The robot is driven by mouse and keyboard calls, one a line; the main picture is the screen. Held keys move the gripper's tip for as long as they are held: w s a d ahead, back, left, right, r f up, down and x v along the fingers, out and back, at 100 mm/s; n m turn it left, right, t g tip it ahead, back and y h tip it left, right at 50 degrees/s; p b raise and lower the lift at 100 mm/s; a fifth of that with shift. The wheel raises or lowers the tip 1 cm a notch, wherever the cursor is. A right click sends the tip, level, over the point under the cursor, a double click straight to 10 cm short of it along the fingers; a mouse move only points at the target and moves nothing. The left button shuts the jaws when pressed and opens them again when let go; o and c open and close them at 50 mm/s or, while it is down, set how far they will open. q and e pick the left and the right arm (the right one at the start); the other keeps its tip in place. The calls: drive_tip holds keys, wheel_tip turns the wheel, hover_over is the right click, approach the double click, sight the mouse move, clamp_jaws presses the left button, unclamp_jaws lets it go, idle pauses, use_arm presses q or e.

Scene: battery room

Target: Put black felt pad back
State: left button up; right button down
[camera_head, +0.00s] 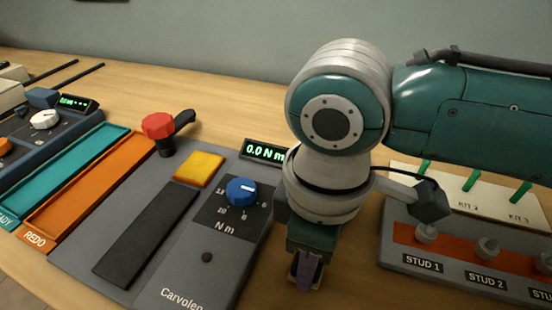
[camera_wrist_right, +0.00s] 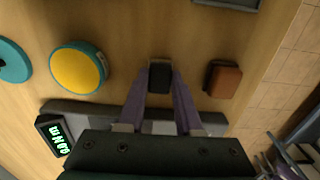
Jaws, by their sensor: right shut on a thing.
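The pad sits between the fingertips over the wooden bench top. In the head view the pad is hidden or too small to tell. My left gripper is not in view.
The tester carries a blue dial (camera_head: 241,191), yellow pad (camera_head: 199,167), black strip (camera_head: 148,234) and red knob (camera_head: 158,126). A stud rack (camera_head: 455,262) stands at right. In the wrist view, a yellow disc (camera_wrist_right: 78,70) and brown block (camera_wrist_right: 224,80) flank the held pad.

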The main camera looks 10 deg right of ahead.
drive_tip(key=shift+f, duration=0.1)
drive_tip(key=c, duration=0.6)
unclamp_jaws()
wheel_tip(320, 180, up, 11)
drive_tip(key=p, duration=0.3)
drive_tip(key=shift+s+a+y, duration=1)
drive_tip(key=shift+s+a, duration=0.35)
drive_tip(key=shift+a, duration=0.3)
drive_tip(key=s+d+f+m+t, duration=0.1)
drive_tip(key=s+d+m, duration=0.2)
drive_tip(key=d, duration=0.1)
drive_tip(key=s+d+f+m+t+h, duration=0.1)
drive_tip(key=s+d+m, duration=0.2)
drive_tip(key=d, duration=0.1)
drive_tip(key=s+d+f+m+t, duration=0.1)
drive_tip(key=s+d+m, duration=0.2)
drive_tip(key=d, duration=0.1)
drive_tip(key=shift+s+d+f+t+h, duration=0.2)
drive_tip(key=shift+d+f+t+h, duration=0.1)
drive_tip(key=shift+h, duration=0.1)
